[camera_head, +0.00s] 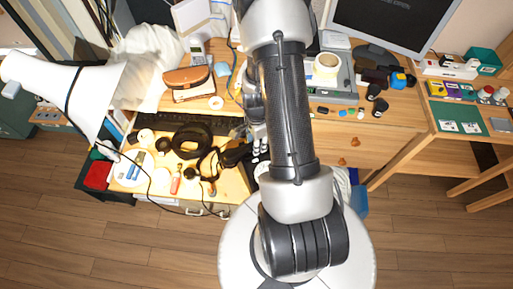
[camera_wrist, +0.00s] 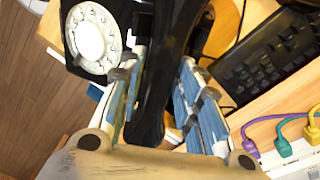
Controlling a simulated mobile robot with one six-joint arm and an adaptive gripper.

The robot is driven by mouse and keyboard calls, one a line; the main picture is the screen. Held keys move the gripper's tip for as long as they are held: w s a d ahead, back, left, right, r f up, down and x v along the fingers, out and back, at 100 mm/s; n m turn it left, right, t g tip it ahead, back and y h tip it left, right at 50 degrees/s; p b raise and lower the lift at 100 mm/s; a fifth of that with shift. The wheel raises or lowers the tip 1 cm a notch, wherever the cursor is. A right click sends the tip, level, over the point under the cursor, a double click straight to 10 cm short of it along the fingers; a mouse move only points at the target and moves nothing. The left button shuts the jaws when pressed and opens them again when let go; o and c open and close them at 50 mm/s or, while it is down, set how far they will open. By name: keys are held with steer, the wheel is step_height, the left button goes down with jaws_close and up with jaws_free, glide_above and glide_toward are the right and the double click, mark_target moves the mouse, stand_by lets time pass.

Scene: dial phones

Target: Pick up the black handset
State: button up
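The black handset (camera_wrist: 168,60) runs lengthwise through the middle of the wrist view, between the two fingers of my gripper (camera_wrist: 160,98). The blue-padded fingers stand apart on both sides of it. The left finger is close to the handset, and a narrow gap shows on the right; I cannot tell whether the left finger touches. The black dial phone (camera_wrist: 118,12) with its white dial is at the upper left, beside the left finger. In the head view a black shape that looks like the phone (camera_head: 233,156) lies left of my arm, which hides much of that area.
A black keyboard (camera_wrist: 268,58) lies right of my gripper, with a white power strip (camera_wrist: 285,145) and coloured plugs below it. In the head view the pulled-out desk surface (camera_head: 233,186) is crowded with headphones (camera_head: 192,140) and small items. A white lamp (camera_head: 62,88) stands left.

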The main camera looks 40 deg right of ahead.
steer(key=shift+f, duration=0.85)
steer(key=shift+r, duration=0.1)
